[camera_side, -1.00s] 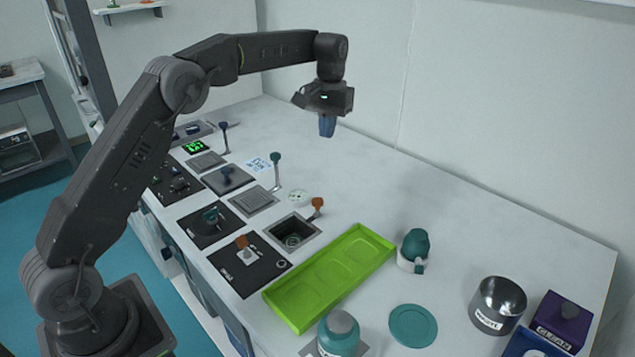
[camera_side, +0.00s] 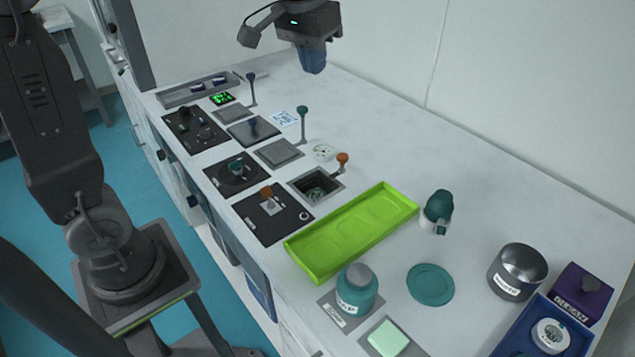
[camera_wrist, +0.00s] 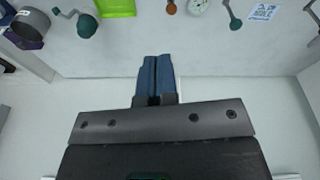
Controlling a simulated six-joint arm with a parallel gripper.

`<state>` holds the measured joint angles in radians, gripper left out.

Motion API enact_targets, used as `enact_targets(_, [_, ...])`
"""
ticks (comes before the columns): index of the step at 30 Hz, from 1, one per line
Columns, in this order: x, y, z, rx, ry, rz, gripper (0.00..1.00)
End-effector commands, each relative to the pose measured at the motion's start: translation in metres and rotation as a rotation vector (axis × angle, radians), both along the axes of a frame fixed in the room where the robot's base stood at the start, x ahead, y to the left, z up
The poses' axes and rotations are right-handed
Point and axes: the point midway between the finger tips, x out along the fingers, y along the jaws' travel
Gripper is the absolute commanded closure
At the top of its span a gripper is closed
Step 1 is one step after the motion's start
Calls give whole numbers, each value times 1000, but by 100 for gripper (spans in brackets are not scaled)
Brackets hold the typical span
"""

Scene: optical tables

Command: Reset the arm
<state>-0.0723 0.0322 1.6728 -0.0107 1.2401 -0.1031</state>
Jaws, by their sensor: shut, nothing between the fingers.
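My gripper (camera_side: 313,60) is at the top of the side view, high above the back of the white worktop (camera_side: 400,125). Its blue fingers point down and hold nothing. In the wrist view my gripper (camera_wrist: 154,62) shows its two blue fingers pressed together, with pale bare surface around them. It is well apart from the objects on the worktop.
Panels with levers line the left. The wall is close behind.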

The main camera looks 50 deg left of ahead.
Motion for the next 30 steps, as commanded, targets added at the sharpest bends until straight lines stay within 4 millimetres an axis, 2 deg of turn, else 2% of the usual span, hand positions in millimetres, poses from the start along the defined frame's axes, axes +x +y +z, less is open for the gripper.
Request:
enact_targets(1, [-22,-5,3,5,-31,-17,100])
enact_targets(5, [-71,-13,0,18,-102,-58,100])
enact_targets(9, [-122,-20,-16,32,-177,-101,100])
enact_targets(12, [-151,-23,-31,42,-225,-129,100])
enact_targets(15, [-173,-25,-46,48,-260,-148,100])
enact_targets(21, [-191,-27,-62,57,-295,-169,100])
enact_targets(30, [-192,-27,-64,57,-294,-170,100])
